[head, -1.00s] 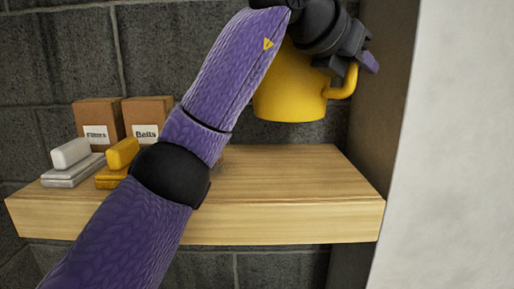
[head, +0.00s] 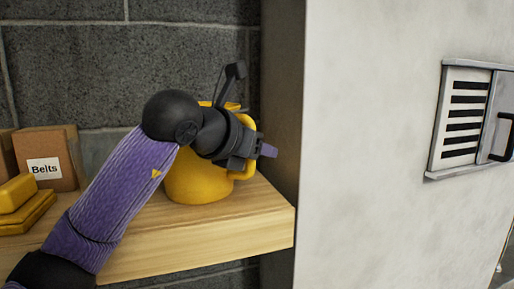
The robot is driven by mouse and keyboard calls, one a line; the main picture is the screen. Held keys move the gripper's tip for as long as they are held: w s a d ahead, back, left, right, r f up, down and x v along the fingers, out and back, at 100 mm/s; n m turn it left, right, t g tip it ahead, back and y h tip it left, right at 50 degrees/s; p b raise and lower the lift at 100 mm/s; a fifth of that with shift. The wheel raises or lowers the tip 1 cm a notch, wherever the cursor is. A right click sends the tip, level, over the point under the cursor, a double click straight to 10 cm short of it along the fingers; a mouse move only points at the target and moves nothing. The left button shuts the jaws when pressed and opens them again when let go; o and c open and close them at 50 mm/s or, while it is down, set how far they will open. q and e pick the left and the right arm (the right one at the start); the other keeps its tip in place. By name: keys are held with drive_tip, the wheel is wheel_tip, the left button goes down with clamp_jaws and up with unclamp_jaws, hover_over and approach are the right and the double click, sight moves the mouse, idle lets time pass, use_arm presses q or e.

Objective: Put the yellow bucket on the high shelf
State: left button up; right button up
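The yellow bucket (head: 197,184) is upright at the right end of the wooden shelf (head: 205,240). Its base appears to rest on the shelf top, though a small gap could be hidden. My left gripper (head: 258,152) is at the bucket's handle, on the right side, and appears shut on it. My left wrist and arm cover the bucket's upper left part. My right gripper is not in view.
A cardboard box labelled Belts (head: 46,160) and a yellow case (head: 20,202) stand on the shelf at left. A dark side panel (head: 283,110) and pale wall (head: 370,160) close off the right. A vented metal box (head: 470,120) is mounted on that wall.

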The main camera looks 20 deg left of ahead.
use_arm(q)
drive_tip(key=shift+o, duration=0.5)
drive_tip(key=shift+r, duration=0.15)
drive_tip(key=b+v, duration=0.3)
drive_tip(key=v, duration=0.9)
idle(0.6)
